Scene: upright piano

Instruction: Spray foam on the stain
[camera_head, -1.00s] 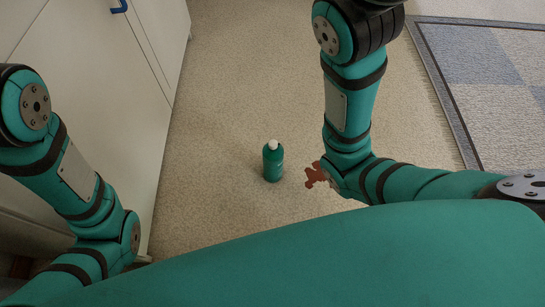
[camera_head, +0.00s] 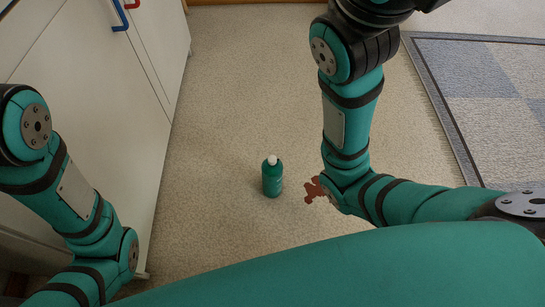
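A green bottle with a white cap (camera_head: 272,178) stands upright on the beige carpet. A reddish-brown stain (camera_head: 313,190) lies on the carpet just right of the bottle; my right arm hides part of it. The bottle and the stain are close but apart. Both of my arms show in the head view, but neither gripper can be seen.
A white cabinet (camera_head: 108,120) with a blue handle and a red handle stands along the left. A blue and grey rug with a dark border (camera_head: 440,105) lies at the right. The carpet (camera_head: 235,80) between them is clear beyond the bottle.

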